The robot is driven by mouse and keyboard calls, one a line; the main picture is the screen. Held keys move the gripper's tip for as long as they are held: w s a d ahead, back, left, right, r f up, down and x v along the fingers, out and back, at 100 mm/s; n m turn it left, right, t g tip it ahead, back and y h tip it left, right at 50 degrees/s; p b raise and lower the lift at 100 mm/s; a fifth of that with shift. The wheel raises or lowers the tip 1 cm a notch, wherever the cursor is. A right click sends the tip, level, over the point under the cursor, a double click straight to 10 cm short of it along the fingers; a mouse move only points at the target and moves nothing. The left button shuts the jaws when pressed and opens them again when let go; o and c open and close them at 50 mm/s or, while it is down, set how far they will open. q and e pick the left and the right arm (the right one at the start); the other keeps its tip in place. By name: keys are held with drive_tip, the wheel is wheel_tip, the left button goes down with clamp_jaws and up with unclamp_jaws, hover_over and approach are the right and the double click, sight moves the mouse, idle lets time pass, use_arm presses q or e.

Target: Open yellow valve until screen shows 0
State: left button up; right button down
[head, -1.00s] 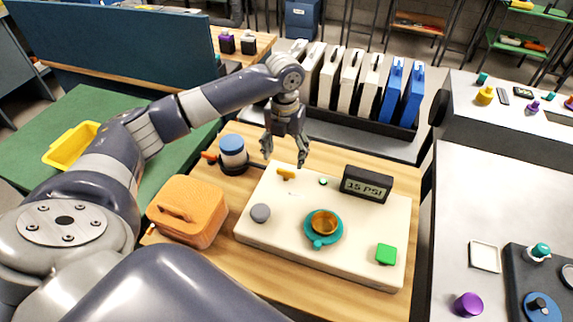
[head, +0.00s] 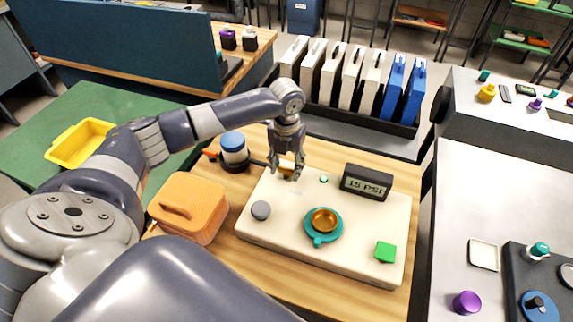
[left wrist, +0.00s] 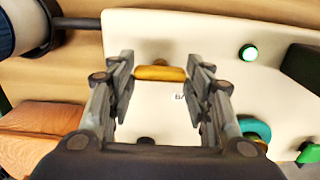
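The yellow valve (head: 287,165) sits at the back left of a cream panel (head: 275,227). My left gripper (head: 286,174) is lowered over it, pointing down. In the left wrist view the yellow valve handle (left wrist: 160,73) lies crosswise between the two fingers of my left gripper (left wrist: 163,85). The screen (head: 366,183) on the panel's back right reads "15 PSI". My right gripper is not in view.
On the panel are a grey knob (head: 261,210), a teal and orange round valve (head: 323,225), a green square button (head: 385,252) and a small green light (head: 323,179). An orange case (head: 188,207) and a blue-capped jar (head: 233,149) stand left of the panel.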

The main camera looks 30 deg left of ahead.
use_arm(q)
drive_tip(key=n+p, duration=0.2)
drive_tip(key=shift+r+p, duration=0.2)
drive_tip(key=shift+p, duration=0.15)
drive_tip(key=n+p, duration=0.2)
drive_tip(key=shift+n+p, duration=0.3)
drive_tip(key=shift+n, duration=0.1)
drive_tip(key=n+p, duration=0.2)
drive_tip(key=shift+n, duration=0.4)
drive_tip(key=n+p, duration=0.3)
drive_tip(key=n, duration=0.2)
drive_tip(key=shift+p, duration=0.35)
drive_tip(key=shift+f+n+p, duration=0.15)
drive_tip(key=shift+n+p, duration=0.85)
drive_tip(key=shift+n, duration=1.2)
drive_tip(key=o, duration=1)
